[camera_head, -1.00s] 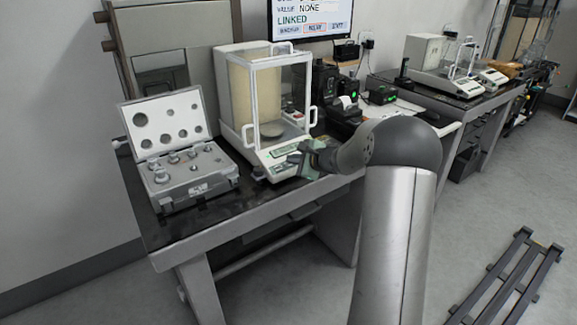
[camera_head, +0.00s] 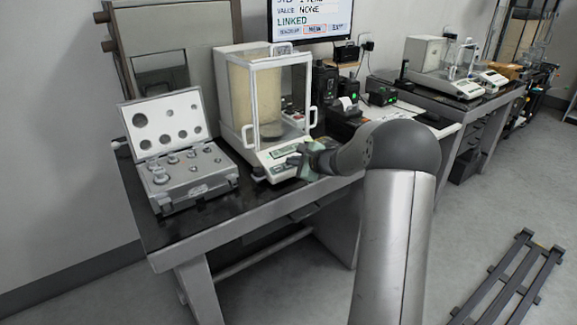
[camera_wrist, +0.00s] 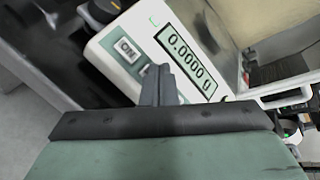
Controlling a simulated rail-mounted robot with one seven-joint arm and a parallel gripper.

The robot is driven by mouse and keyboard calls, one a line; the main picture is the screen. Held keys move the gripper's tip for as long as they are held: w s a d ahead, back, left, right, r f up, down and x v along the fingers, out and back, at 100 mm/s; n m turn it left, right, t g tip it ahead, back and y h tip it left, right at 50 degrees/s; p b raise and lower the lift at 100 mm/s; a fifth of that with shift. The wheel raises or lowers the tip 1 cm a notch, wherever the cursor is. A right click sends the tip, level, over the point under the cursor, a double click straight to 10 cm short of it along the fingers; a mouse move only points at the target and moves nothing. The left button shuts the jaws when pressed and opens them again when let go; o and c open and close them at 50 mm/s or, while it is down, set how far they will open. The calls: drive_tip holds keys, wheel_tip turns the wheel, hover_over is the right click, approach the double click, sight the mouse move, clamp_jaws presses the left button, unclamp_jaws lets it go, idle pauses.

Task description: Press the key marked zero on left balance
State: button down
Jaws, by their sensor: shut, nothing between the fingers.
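The left balance (camera_head: 236,95) stands on the near table, with a glass draft shield and a sloped front panel. In the wrist view its panel (camera_wrist: 109,43) fills the upper middle, and the display (camera_wrist: 188,42) reads 0.0000 g. A grey-framed key (camera_wrist: 128,49) lies left of the display; I cannot read its mark surely. My gripper (camera_wrist: 158,72) is shut and empty, its fingertips over the panel just below the display and right of that key. They hide part of the panel; I cannot tell whether they touch it. My gripper also shows at the panel's right side in the head view (camera_head: 297,160).
An open case of weights (camera_head: 190,182) sits left of the balance on the dark tabletop (camera_head: 250,205). A monitor (camera_head: 312,18) showing LINKED hangs behind. Small black devices (camera_head: 382,93) stand to the right. Another balance (camera_head: 445,80) is on the far table.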

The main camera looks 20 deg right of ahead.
idle(0.4)
drive_tip(key=shift+s+r, duration=0.3)
drive_tip(key=shift+r, duration=0.4)
drive_tip(key=shift+r, duration=0.1)
drive_tip(key=r, duration=0.1)
drive_tip(key=s+r+p, duration=0.1)
drive_tip(key=r, duration=0.1)
drive_tip(key=r+p, duration=0.1)
drive_tip(key=shift+s+d+r, duration=0.2)
drive_tip(key=shift+s+r, duration=0.05)
drive_tip(key=shift+s, duration=0.1)
idle(0.5)
